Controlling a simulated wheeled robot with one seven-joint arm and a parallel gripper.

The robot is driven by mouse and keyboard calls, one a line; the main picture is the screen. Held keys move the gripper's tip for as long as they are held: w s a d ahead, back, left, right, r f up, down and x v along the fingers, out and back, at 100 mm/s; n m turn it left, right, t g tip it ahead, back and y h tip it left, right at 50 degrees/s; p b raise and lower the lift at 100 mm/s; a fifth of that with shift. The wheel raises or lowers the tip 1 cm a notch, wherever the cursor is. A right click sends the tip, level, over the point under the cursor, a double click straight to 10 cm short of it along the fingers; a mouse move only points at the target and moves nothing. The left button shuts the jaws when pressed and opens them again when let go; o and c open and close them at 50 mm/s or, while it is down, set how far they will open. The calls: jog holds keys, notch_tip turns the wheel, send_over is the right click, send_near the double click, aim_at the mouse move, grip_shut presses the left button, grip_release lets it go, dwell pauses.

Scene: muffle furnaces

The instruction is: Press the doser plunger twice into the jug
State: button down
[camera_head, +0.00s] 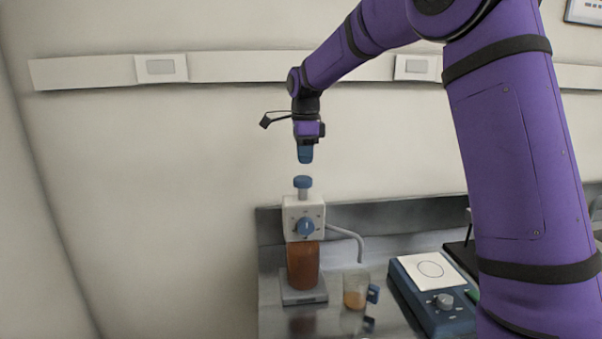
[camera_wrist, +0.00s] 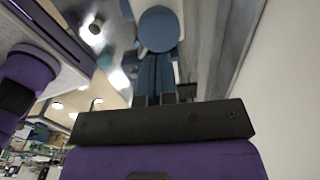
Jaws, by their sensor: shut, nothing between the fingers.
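The doser (camera_head: 303,215) stands upright with a white head, a blue knob and a brown bottle below. Its blue plunger cap (camera_head: 303,182) sits on top, raised on a short pale stem. The cap shows as a blue disc in the wrist view (camera_wrist: 159,28). My gripper (camera_head: 305,158) points down just above the cap with a small gap between. Its blue fingers are shut and empty, and they also show in the wrist view (camera_wrist: 157,65). The clear jug (camera_head: 355,288) with a blue handle holds some orange-brown liquid. The doser's grey spout tube (camera_head: 350,235) curves down above the jug.
The doser stands on a grey base plate (camera_head: 303,297) on a metal bench. A blue stirrer-like device (camera_head: 435,300) with a white top and a knob is right of the jug. A wall rail (camera_head: 235,66) runs behind my gripper. Open wall lies left of the doser.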

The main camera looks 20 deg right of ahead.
notch_tip(320, 180, up, 6)
jog(key=shift+a+r, duration=0.2)
jog(key=shift+r, duration=0.05)
dwell(0.8)
